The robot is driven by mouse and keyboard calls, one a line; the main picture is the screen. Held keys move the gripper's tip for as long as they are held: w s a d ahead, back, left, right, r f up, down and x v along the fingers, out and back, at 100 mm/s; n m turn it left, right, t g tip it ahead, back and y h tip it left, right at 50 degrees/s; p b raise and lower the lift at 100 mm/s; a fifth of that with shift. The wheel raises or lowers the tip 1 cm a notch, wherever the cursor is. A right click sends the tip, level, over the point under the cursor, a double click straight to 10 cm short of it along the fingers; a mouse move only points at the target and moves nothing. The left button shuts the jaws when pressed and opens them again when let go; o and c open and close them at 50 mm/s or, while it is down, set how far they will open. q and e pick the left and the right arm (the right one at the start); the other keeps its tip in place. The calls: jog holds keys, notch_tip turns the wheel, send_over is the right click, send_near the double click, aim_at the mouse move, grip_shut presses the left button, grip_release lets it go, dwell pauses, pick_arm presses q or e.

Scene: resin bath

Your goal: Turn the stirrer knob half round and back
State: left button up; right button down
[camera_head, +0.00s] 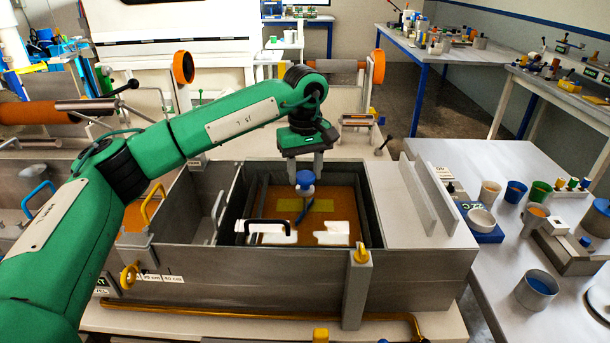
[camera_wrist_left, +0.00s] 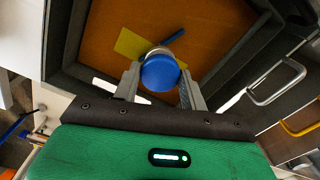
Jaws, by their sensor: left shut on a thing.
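The blue stirrer knob (camera_head: 305,178) stands over the amber resin bath in the middle of the metal tank. My left gripper (camera_head: 305,168) reaches down to it from above and is shut on it. In the left wrist view the round blue knob (camera_wrist_left: 160,74) sits between the two grey fingers. A blue stirrer paddle (camera_head: 308,208) shows below the knob. The resin bath (camera_head: 340,195) has a yellow patch and bright white reflections on its surface. My right gripper is not in view.
The steel tank wall (camera_head: 240,292) surrounds the bath. A black handle (camera_head: 268,222) crosses the near side, and a yellow lever (camera_head: 362,252) stands at the front right. Cups and a blue scale (camera_head: 482,228) occupy the right table.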

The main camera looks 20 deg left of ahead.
pick_arm(q)
jog(key=m+b, duration=0.1)
jog(key=m, duration=0.4)
jog(key=shift+m, duration=0.3)
jog(key=m, duration=0.4)
jog(key=shift+b, duration=0.3)
jog(key=shift+m, duration=1.4)
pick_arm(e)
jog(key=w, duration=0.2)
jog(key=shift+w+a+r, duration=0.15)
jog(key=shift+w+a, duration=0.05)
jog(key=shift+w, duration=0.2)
pick_arm(q)
jog(key=o, duration=1)
